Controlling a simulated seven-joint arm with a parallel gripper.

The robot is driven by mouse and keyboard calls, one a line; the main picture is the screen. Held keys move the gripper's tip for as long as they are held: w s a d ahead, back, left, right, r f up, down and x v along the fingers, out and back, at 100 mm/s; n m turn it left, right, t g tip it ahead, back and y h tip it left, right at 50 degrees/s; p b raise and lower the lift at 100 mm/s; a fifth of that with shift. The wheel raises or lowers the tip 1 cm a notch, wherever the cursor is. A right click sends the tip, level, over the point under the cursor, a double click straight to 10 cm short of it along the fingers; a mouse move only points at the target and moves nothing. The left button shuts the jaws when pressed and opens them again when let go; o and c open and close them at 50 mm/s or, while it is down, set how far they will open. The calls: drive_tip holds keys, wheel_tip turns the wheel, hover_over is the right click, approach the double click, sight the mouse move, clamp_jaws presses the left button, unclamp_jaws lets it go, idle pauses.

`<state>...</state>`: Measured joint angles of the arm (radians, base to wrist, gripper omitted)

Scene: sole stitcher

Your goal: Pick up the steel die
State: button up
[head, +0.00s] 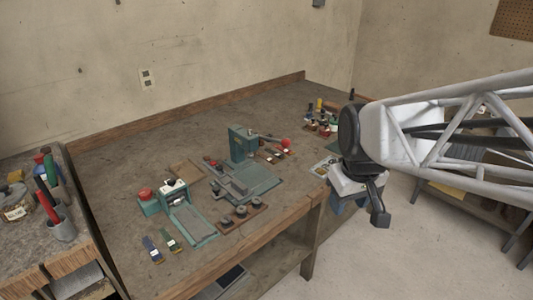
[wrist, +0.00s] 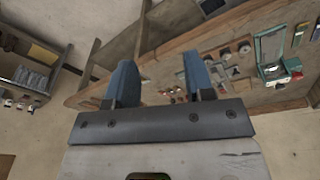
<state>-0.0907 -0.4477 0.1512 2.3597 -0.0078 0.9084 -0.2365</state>
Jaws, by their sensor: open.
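A small wooden rack (head: 257,209) with a few dark round die-like pieces (head: 241,211) sits at the front edge of the workbench. The steel die is likely among these, but they are too small to tell which one it is. The rack's round pieces also seem to show in the wrist view (wrist: 232,71), small and beyond the fingers. My gripper (head: 345,207) is off the bench's front edge, to the right of the rack and well apart from it. Its two blue fingers (wrist: 157,82) are open with nothing between them.
A green lever press (head: 243,145) with a red knob stands mid-bench. A green device with a red button (head: 146,193) is at left. Bottles and small pots (head: 322,118) stand at the far right. A side counter (head: 30,245) holds a cup and jar. Bare bench lies at back left.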

drive_tip(key=w+a+f+n+g, duration=0.1)
drive_tip(key=w+a+f+n, duration=0.2)
drive_tip(key=w, duration=0.4)
drive_tip(key=w+a+f+n, duration=0.2)
drive_tip(key=w+a, duration=0.3)
drive_tip(key=w, duration=0.2)
drive_tip(key=n+g, duration=0.1)
drive_tip(key=n, duration=0.5)
hover_over(257, 199)
drive_tip(key=f, duration=1)
drive_tip(key=shift+s+d+f, duration=0.25)
drive_tip(key=shift+s+d, duration=0.05)
drive_tip(key=shift+w+a+f, duration=0.2)
drive_tip(key=shift+a+f, duration=0.05)
drive_tip(key=shift+f, duration=0.1)
drive_tip(key=shift+f, duration=1.2)
drive_tip(key=shift+f, duration=0.1)
drive_tip(key=shift+f, duration=2.5)
